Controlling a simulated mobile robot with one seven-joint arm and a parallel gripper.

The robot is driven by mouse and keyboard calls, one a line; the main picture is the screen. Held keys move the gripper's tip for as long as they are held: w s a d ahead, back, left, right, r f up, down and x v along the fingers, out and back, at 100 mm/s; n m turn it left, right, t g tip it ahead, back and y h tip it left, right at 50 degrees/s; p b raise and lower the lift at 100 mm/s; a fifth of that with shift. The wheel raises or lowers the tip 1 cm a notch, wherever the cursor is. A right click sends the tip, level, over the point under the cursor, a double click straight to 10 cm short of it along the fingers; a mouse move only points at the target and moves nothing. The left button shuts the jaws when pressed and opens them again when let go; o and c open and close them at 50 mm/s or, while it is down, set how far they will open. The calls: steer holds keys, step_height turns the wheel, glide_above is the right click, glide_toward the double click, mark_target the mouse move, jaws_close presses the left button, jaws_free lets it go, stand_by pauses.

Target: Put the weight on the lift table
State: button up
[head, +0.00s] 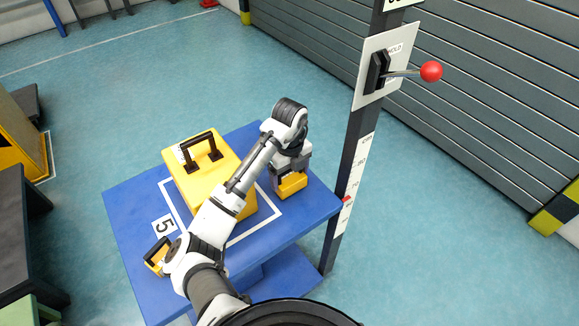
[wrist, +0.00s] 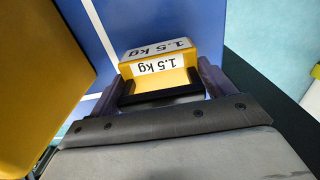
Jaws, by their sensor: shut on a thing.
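My gripper (head: 290,171) is shut on the black handle (wrist: 160,97) of a small yellow weight (head: 291,187) marked 1.5 kg. The weight, upright below the fingers, also shows in the wrist view (wrist: 150,73). It is over the right part of the blue lift table (head: 125,208), outside or at the edge of the white outlined square. I cannot tell whether its underside touches the table. A large yellow weight (head: 182,185) with a dark handle sits in the square. Another small yellow weight (head: 155,257) is at the table's left front, partly hidden by my arm.
A dark post (head: 345,190) with a scale stands at the table's right corner. It carries a plate with a red-knobbed lever (head: 431,71). A grey slatted gate (head: 480,90) is behind. Dark furniture (head: 20,240) stands at left. The floor behind the table is clear.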

steer(key=shift+f, duration=0.45)
steer(key=shift+f, duration=0.1)
steer(key=o, duration=2)
steer(key=shift+f, duration=0.1)
steer(key=shift+c, duration=0.2)
step_height(320, 180, up, 12)
steer(key=shift+r, duration=0.15)
